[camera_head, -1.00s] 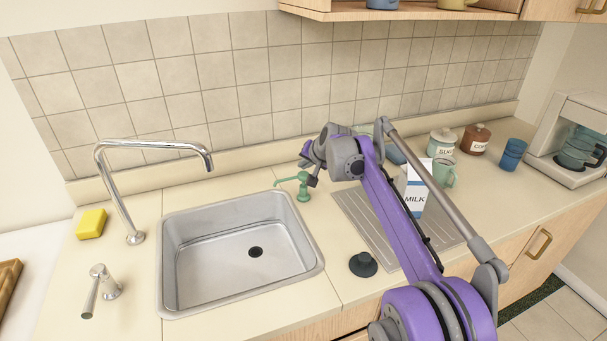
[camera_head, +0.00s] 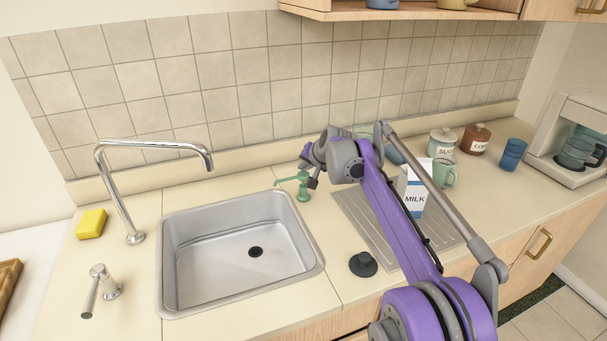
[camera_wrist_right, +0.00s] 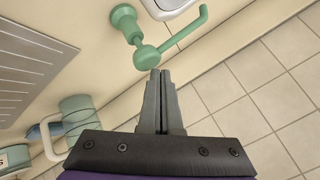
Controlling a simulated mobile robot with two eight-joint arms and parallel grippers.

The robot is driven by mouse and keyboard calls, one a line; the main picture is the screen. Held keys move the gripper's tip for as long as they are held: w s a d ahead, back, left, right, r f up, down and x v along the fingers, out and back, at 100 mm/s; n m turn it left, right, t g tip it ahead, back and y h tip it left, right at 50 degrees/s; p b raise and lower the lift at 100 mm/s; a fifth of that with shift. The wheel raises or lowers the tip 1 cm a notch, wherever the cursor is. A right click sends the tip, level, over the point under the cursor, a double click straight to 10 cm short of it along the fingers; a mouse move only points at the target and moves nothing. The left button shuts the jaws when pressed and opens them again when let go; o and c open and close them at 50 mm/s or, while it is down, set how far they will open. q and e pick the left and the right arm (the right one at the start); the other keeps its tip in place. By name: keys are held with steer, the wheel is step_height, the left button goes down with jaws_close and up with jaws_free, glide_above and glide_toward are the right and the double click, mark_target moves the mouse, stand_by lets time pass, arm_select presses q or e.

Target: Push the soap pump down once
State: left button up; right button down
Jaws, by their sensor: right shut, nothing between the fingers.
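The green soap pump (camera_head: 303,188) stands on the counter behind the sink's right back corner, its spout pointing left over the sink side. It also shows in the right wrist view, where its round head (camera_wrist_right: 147,57) is just beyond my fingertips. My right gripper (camera_head: 312,181) is beside and just above the pump head, partly hidden by its own wrist in the head view. In the wrist view its fingers (camera_wrist_right: 160,72) are together and empty, with the tips very close to the pump head; I cannot tell whether they touch. My left gripper is out of view.
The steel sink (camera_head: 170,255) and tall faucet (camera_head: 120,190) lie to the left, with a yellow sponge (camera_head: 91,223). A milk carton (camera_head: 415,190) and mint mug (camera_head: 446,174) stand right, behind my arm. A dark stopper (camera_head: 363,264) lies on the front counter.

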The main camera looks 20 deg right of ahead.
mark_target(304, 176)
steer(key=shift+f+b, duration=0.5)
steer(key=shift+f, duration=0.5)
stand_by(1.0)
steer(key=shift+r, duration=0.15)
steer(key=shift+r+p, duration=1.15)
steer(key=shift+r, duration=0.1)
step_height(304, 176, up, 5)
steer(key=p, duration=0.3)
steer(key=shift+p, duration=0.4)
